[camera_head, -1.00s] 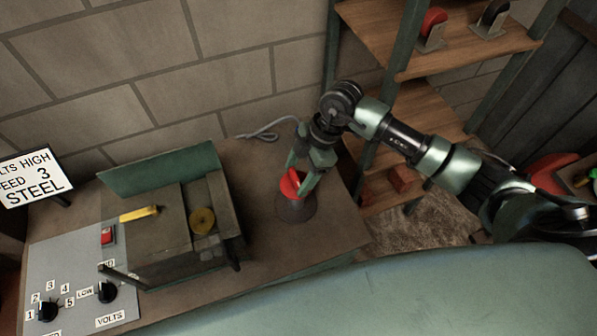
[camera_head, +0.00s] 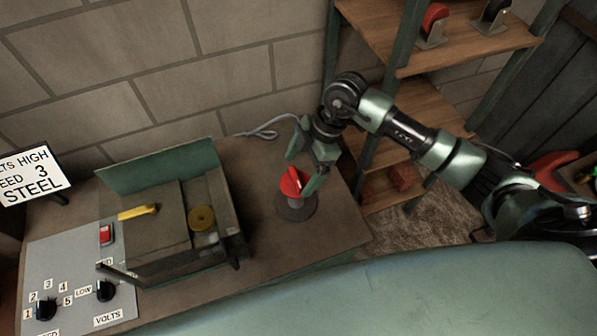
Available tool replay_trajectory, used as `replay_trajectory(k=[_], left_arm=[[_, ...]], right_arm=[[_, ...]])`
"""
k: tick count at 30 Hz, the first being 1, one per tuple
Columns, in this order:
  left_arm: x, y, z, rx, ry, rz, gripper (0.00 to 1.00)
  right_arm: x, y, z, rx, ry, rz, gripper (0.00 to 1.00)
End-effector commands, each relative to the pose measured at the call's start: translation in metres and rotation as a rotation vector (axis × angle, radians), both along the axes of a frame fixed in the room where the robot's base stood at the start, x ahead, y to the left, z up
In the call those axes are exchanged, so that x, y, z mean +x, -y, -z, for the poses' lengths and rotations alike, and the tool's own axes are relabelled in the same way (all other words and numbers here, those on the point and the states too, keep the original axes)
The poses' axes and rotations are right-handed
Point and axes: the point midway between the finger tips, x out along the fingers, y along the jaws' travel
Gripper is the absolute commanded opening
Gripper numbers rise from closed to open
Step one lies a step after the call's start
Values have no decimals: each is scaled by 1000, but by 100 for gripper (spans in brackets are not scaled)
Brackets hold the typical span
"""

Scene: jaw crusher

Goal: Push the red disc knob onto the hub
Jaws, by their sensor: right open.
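The red disc knob (camera_head: 291,182) is at the top of a small dark grey round stand (camera_head: 298,210) on the bench. A short grey post shows beneath the knob. I cannot tell which part is the hub. My left gripper is not in view.
A control panel with dials (camera_head: 75,275) and a sign (camera_head: 30,175) are at the left. A shelf (camera_head: 440,50) stands behind my right arm. A cable (camera_head: 268,132) lies at the bench's back. Bare bench (camera_head: 262,175) lies between crusher and stand.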

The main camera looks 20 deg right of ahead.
Motion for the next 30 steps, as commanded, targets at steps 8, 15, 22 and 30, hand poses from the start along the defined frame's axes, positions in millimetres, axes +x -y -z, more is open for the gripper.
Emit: replay_trajectory(k=[8,15,22,30], left_arm=[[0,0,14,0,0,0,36],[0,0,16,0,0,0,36],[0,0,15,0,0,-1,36],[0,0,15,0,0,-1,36]], right_arm=[[2,19,-42,-1,4,0,90],[1,23,-56,0,1,-1,90],[1,23,-56,0,1,-1,90],[1,23,-56,0,0,-1,90]])
